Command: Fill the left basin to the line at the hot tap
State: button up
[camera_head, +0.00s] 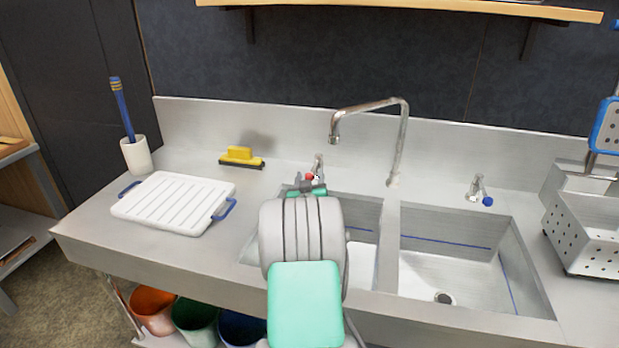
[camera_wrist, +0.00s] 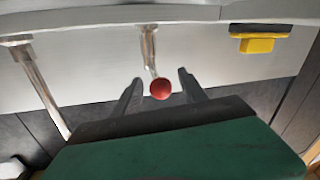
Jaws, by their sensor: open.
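The hot tap, with a red knob (camera_head: 309,176), stands at the back of the counter behind the left basin (camera_head: 361,262). My gripper (camera_head: 304,186) is open at the tap. In the wrist view the red knob (camera_wrist: 160,89) sits between the open fingertips (camera_wrist: 160,76), with a gap on both sides. My arm hides much of the left basin. A short stretch of its blue line (camera_head: 362,229) shows on the back wall. The curved spout (camera_head: 404,125) points its end over the left basin. I see no water coming from it.
The cold tap with a blue knob (camera_head: 487,201) stands behind the right basin (camera_head: 425,270), which shows a drain and blue line. A white ribbed board (camera_head: 175,203), yellow squeegee (camera_head: 240,155) and cup with a blue brush (camera_head: 136,155) are left. A perforated basket (camera_head: 590,240) is right.

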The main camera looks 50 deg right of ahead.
grip_shut()
dwell(0.5)
dwell(0.9)
